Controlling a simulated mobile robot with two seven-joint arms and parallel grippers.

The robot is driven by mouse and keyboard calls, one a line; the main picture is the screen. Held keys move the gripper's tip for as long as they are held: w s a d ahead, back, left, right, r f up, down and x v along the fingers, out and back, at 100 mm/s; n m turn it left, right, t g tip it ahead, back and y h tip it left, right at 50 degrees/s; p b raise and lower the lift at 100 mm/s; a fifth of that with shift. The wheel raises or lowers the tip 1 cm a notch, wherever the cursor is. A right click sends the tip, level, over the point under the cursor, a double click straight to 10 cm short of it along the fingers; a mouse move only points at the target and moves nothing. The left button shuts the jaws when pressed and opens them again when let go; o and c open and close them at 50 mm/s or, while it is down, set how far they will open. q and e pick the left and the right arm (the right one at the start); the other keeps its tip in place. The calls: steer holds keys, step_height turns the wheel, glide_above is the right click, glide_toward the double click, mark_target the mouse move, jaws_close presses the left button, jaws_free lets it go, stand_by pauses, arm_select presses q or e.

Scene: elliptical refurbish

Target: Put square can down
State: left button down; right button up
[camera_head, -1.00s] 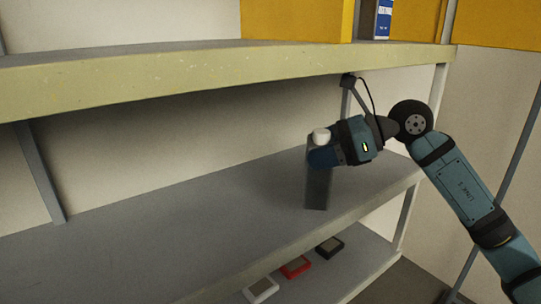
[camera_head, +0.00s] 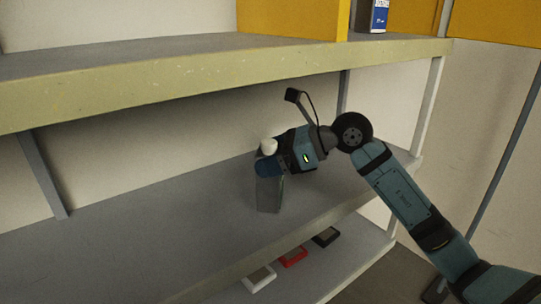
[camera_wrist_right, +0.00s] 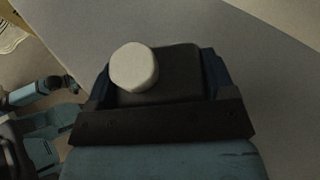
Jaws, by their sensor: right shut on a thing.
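The square can (camera_head: 269,194) is a tall grey box-shaped container with a round white cap near its top. My right gripper (camera_head: 267,166) is shut on its upper part. The can is upright or nearly so, over the middle shelf (camera_head: 130,235); I cannot tell whether its base touches the surface. In the right wrist view the can's dark top (camera_wrist_right: 178,72) and its white cap (camera_wrist_right: 134,67) sit between the blue fingers of the gripper. My left gripper is not seen in the head view.
The middle shelf is bare around the can. An upper shelf (camera_head: 200,84) overhangs it, bearing a yellow box (camera_head: 290,15) and a blue and white carton (camera_head: 380,15). White, red (camera_head: 293,256) and black small items lie on the lower shelf. A post (camera_head: 428,105) stands at right.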

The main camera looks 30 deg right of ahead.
steer(key=shift+f, duration=0.15)
steer(key=o, duration=1.2)
steer(key=b+v, duration=0.1)
steer(key=v, duration=0.6)
steer(key=shift+s+d+r, duration=0.2)
steer(key=shift+s+r, duration=0.05)
